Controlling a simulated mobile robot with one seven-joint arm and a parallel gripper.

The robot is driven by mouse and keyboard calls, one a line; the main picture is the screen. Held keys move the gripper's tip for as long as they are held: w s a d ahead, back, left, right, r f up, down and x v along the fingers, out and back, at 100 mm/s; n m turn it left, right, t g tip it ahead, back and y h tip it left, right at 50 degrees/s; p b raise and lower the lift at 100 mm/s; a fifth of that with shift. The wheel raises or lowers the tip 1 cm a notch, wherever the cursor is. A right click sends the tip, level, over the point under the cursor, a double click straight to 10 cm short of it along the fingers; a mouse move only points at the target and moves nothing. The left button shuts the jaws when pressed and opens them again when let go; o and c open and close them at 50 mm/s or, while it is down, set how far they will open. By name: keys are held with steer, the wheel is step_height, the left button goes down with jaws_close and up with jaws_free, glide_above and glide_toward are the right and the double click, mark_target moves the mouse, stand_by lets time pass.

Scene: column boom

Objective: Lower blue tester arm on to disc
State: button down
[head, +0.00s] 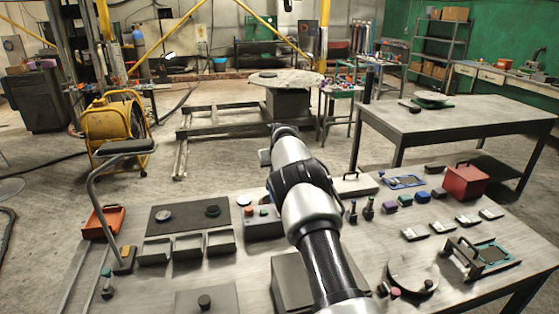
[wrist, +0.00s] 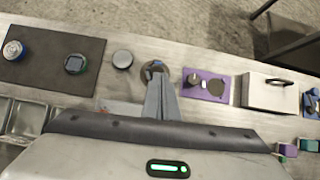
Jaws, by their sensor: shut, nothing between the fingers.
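My gripper (wrist: 160,90) is shut and empty in the wrist view. Its fingertips are over or just beside a round grey piece with a small blue part (wrist: 154,68); I cannot tell whether they touch it. The fingers partly cover this piece, and I cannot make out a tester arm on it. A blue-framed plate (head: 405,182) lies to the right of my arm in the head view and is cut off at the right edge of the wrist view (wrist: 312,101). A pale round disc (wrist: 122,59) lies left of the fingertips, also in the head view (head: 243,200).
A purple plate (wrist: 216,76) with two round parts lies right of the fingers, then a pale box with a handle (wrist: 258,92). A dark mat (wrist: 42,64) with two round pieces lies left. Trays (head: 187,246) and a red box (head: 465,182) stand on the bench.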

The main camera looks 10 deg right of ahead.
steer(key=b+v, duration=0.1)
steer(key=v, duration=1.3)
steer(key=shift+s+r, duration=0.2)
steer(key=shift+s, duration=0.1)
steer(key=s+a+r+n, duration=0.2)
steer(key=s+r+n, duration=0.35)
steer(key=s, duration=0.35)
steer(key=s+a+r+n+y, duration=0.1)
steer(key=s+r+n, duration=0.3)
steer(key=s+n, duration=0.4)
steer(key=s+a+r+n, duration=0.2)
steer(key=s+r+n, duration=0.25)
steer(key=s, duration=0.55)
steer(key=s+a+f+n, duration=0.1)
steer(key=s+f+n, duration=0.2)
steer(key=s+n, duration=0.5)
steer(key=s+a+f+n+g+h, duration=0.1)
steer(key=s+f+n, duration=0.1)
steer(key=s+n, duration=0.7)
steer(key=s, duration=0.6)
steer(key=shift+f, duration=0.4)
